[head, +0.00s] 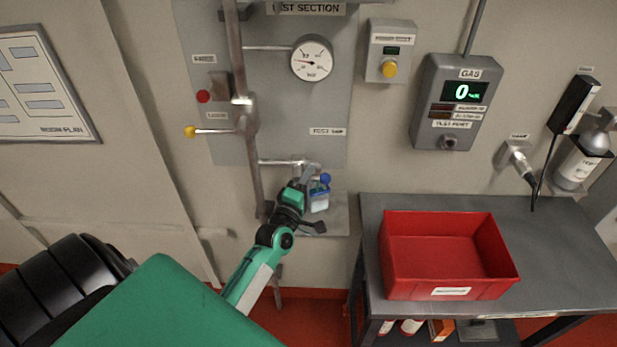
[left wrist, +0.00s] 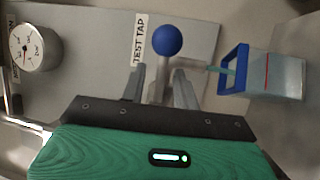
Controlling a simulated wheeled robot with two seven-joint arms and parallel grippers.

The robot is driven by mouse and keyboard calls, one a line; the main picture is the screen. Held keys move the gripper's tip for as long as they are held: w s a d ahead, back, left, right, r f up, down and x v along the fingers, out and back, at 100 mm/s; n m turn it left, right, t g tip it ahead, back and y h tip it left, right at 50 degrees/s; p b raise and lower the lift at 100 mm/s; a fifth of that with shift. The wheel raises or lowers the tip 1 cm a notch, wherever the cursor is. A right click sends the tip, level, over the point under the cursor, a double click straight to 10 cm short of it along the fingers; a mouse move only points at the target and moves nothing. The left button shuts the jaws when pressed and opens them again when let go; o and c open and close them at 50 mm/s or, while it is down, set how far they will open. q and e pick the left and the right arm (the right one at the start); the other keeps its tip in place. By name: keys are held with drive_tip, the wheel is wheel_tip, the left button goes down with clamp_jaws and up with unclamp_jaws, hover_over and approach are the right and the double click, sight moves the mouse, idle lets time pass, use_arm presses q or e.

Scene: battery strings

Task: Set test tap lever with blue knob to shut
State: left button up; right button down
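The blue knob (head: 325,178) of the test tap lever shows in the head view just right of my left gripper (head: 309,182), below the TEST TAP label (head: 327,131). In the left wrist view the blue knob (left wrist: 167,40) stands just beyond the fingertips, beside the label (left wrist: 138,40). The grey lever stem (left wrist: 165,75) lies between the two fingers of my left gripper (left wrist: 160,85). The fingers are apart, with a gap visible beside the stem. The tap body is mostly hidden by my gripper. My right gripper is not in view.
A clear container with a blue handle (left wrist: 265,75) stands below the tap, close to my fingers. Another lever with a yellow knob (head: 190,132) and a gauge (head: 312,58) are above. A red bin (head: 450,286) sits on the grey table (head: 550,215) at right.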

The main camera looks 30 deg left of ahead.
use_arm(q)
clamp_jaws()
